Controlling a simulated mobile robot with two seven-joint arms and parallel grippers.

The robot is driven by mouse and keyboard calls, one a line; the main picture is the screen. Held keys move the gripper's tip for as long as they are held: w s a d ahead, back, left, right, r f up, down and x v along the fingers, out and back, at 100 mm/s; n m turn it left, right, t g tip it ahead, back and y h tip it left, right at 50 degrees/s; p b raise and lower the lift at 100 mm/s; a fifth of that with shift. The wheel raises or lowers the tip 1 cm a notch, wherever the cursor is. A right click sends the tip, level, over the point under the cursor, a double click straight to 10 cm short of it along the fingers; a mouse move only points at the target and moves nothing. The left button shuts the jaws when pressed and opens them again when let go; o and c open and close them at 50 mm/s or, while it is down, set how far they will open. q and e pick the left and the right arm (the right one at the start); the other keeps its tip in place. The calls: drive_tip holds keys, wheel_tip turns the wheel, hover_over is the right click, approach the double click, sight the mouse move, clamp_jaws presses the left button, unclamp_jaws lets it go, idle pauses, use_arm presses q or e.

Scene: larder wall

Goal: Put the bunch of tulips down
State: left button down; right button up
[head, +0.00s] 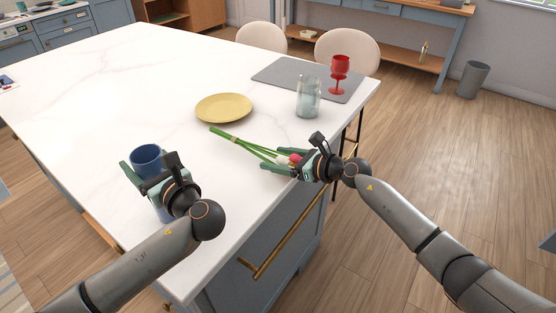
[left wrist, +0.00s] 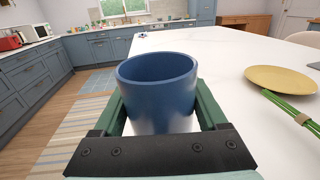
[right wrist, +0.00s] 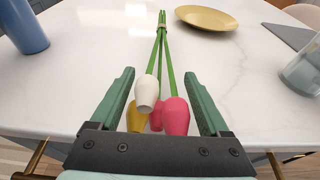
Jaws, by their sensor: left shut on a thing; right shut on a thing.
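The bunch of tulips has green stems (head: 236,141) with a tan tie and white, yellow and pink heads. My right gripper (head: 292,163) is shut on it near the heads, at the island's right edge. In the right wrist view the white head (right wrist: 147,94) and pink head (right wrist: 175,116) lie between the fingers, stems pointing away. The stems lie low over the white worktop (head: 150,70); I cannot tell whether they touch it. My left gripper (head: 140,172) is shut on a blue vase (head: 146,154), upright at the near edge; its open rim shows in the left wrist view (left wrist: 158,90).
A yellow plate (head: 224,107) lies just beyond the stem ends. A glass jar (head: 309,97) and red goblet (head: 339,72) stand at a grey mat (head: 285,72) at the far right corner. The worktop between vase and plate is clear.

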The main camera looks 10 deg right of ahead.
drive_tip(key=shift+f, duration=0.3)
drive_tip(key=shift+f, duration=0.1)
drive_tip(key=o, duration=1.5)
drive_tip(key=shift+f, duration=0.1)
drive_tip(key=shift+c, duration=0.2)
